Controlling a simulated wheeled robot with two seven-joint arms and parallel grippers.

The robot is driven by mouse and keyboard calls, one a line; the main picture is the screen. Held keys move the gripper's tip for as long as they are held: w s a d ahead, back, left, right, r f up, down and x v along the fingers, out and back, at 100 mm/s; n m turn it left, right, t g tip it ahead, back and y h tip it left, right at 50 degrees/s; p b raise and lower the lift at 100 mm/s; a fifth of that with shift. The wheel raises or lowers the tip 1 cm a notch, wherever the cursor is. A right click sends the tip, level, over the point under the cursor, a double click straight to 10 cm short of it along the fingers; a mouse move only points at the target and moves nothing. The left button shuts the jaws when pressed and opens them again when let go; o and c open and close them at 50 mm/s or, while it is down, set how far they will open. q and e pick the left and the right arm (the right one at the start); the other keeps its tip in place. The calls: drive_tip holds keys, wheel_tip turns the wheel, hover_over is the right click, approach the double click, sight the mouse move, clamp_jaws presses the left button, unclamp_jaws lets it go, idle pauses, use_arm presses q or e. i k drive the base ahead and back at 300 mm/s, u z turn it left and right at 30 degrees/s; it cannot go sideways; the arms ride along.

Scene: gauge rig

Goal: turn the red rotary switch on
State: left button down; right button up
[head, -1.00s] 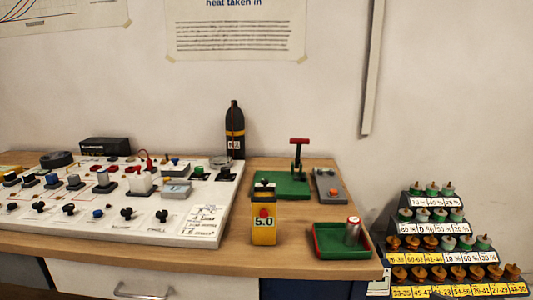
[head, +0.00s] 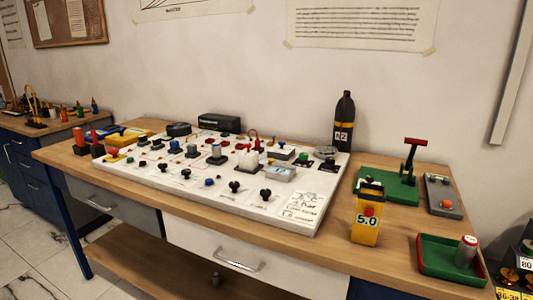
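The white control panel (head: 215,197) lies on the wooden bench in the head view, carrying several knobs, buttons and switches. Small red parts show on it, among them one near its back edge (head: 225,134) and one on a yellow base (head: 115,152) at its left end. They are too small for me to tell which is the red rotary switch or how it is turned. A yellow box (head: 368,230) marked 5.0, with a red knob (head: 369,211), stands right of the panel. Neither of my grippers is in view.
Right of the panel are a green base with a red-topped handle (head: 415,142), a grey box (head: 443,196) and a green-red tray (head: 435,274) holding a can (head: 465,251). A dark bottle (head: 343,122) stands behind. Another bench (head: 30,120) is at far left.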

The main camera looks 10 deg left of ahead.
sight(114, 152)
drive_tip(key=u, duration=1.95)
drive_tip(key=i, duration=1.6)
drive_tip(key=u, duration=0.05)
